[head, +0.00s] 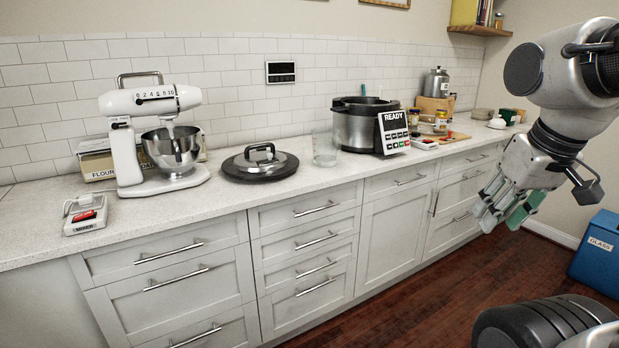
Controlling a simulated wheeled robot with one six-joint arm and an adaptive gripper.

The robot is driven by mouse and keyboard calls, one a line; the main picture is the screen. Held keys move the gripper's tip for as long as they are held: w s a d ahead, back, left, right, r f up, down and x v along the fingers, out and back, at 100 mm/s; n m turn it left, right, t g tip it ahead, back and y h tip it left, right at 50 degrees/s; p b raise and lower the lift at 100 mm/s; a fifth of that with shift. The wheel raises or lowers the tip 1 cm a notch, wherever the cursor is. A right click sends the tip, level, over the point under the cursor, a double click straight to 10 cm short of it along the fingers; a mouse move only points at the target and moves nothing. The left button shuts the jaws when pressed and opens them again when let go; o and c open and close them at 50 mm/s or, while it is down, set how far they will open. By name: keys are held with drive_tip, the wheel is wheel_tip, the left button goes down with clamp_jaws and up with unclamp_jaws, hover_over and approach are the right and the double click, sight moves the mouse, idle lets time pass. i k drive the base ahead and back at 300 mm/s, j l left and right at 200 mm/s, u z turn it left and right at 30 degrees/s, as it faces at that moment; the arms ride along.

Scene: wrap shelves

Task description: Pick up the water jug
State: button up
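A clear, see-through vessel (325,148), which looks like the water jug, stands upright on the counter between the black pot lid and the steel cooker. Its outline is faint, and I cannot make out a handle or any water in it. My gripper (507,208) hangs at the right, in front of the counter and well away from the vessel. Its greenish fingers point down and left. They look spread, with nothing between them.
A black lid (259,167) lies left of the vessel, and the steel cooker (365,124) with its READY panel (393,132) stands right. A stand mixer (153,135) is farther left. A blue GLASS bin (598,248) stands on the floor. The floor before the cabinets is clear.

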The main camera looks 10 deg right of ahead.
sight(326, 142)
drive_tip(key=i+l+z, duration=0.1)
drive_tip(key=i+z, duration=0.7)
drive_tip(key=i, duration=0.2)
drive_tip(key=i+l+u, duration=0.15)
drive_tip(key=i+u, duration=0.15)
drive_tip(key=i, duration=0.15)
drive_tip(key=i+l+u, duration=0.25)
drive_tip(key=i, duration=0.2)
